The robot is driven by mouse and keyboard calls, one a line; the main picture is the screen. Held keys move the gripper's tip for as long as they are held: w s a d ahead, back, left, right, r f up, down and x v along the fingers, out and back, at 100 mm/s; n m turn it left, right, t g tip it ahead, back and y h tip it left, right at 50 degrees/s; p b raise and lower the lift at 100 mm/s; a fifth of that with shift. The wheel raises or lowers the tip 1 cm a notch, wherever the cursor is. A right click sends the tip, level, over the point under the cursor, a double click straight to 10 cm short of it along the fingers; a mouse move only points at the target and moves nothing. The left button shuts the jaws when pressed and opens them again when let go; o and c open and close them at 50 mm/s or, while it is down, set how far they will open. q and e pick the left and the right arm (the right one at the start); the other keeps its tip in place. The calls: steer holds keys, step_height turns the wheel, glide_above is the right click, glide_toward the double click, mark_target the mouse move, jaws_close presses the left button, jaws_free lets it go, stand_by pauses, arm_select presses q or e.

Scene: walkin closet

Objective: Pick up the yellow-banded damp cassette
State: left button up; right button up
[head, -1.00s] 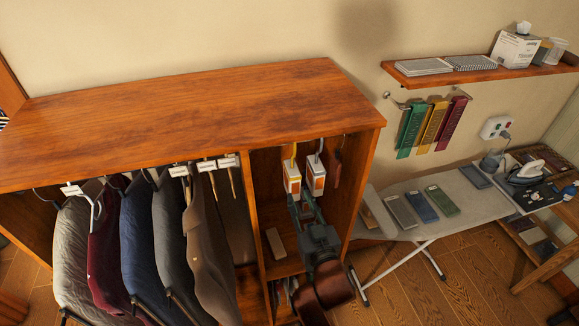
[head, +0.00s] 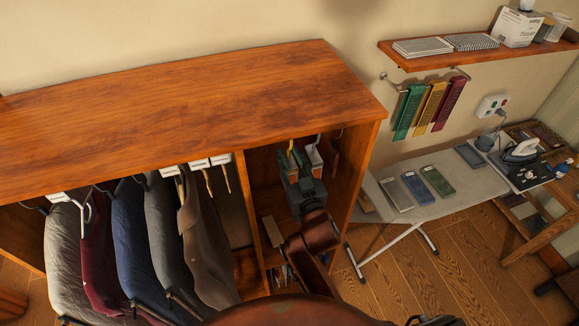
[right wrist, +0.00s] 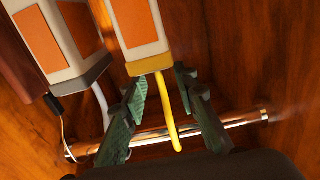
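The yellow-banded damp cassette (right wrist: 142,28) is white with an orange panel, a yellow band at one end and a yellow hook (right wrist: 168,110). In the head view its yellow hook (head: 290,147) shows in the narrow right bay of the wardrobe, with the body largely hidden by my gripper. My right gripper (right wrist: 162,78) is open, its green fingers apart on either side of the cassette's banded end and hook. I see a gap on the right finger's side. The right gripper (head: 304,180) also shows in the head view. My left gripper is not in view.
A second, grey-banded cassette (right wrist: 60,38) with a white hook hangs close beside it. The metal rail (right wrist: 225,125) runs across behind the hooks. Wooden bay walls (head: 355,175) stand close by; clothes (head: 130,235) hang to the left. An ironing board (head: 470,182) stands right.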

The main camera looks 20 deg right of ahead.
steer(key=shift+w, duration=0.85)
jaws_close()
